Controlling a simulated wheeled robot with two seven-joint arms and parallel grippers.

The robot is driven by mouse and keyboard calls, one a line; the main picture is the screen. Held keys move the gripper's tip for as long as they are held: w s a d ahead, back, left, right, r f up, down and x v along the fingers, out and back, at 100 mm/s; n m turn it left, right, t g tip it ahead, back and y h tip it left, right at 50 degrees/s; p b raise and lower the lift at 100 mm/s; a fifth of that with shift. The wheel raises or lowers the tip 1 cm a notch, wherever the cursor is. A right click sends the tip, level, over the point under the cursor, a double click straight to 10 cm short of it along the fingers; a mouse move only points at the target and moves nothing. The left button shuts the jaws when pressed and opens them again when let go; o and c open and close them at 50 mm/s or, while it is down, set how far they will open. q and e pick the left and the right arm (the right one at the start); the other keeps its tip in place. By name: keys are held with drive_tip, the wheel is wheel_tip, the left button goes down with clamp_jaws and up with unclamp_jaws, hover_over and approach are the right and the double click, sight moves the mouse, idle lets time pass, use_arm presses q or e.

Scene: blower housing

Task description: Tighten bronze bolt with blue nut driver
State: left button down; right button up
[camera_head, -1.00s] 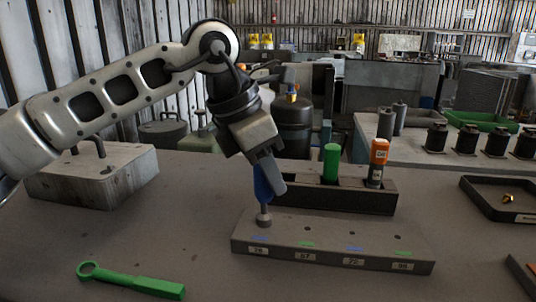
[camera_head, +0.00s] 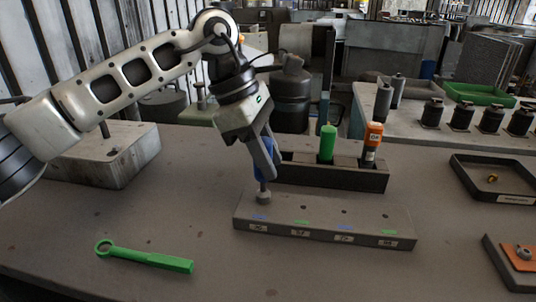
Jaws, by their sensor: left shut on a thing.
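My left gripper (camera_head: 266,158) is shut on the blue nut driver (camera_head: 264,172), which stands nearly upright. The driver's grey socket end (camera_head: 263,197) is at the leftmost position of the grey labelled block (camera_head: 325,222), behind a blue mark. Any bolt there is hidden under the socket, so I cannot tell if it touches one. A small bronze-coloured piece (camera_head: 492,178) lies in the dark tray (camera_head: 497,193) at the right; it is too small to make out clearly. My right gripper is not in view.
A dark rack (camera_head: 333,177) behind the block holds a green-handled tool (camera_head: 327,143) and an orange-handled tool (camera_head: 372,141). A green ring wrench (camera_head: 145,257) lies front left. A grey block (camera_head: 104,155) stands at the left. An orange piece (camera_head: 527,262) sits in a tray front right.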

use_arm(q)
drive_tip(key=shift+r+p, duration=2.45)
drive_tip(key=shift+r, duration=0.95)
drive_tip(key=shift+w+r, duration=0.2)
drive_tip(key=shift+r, duration=0.05)
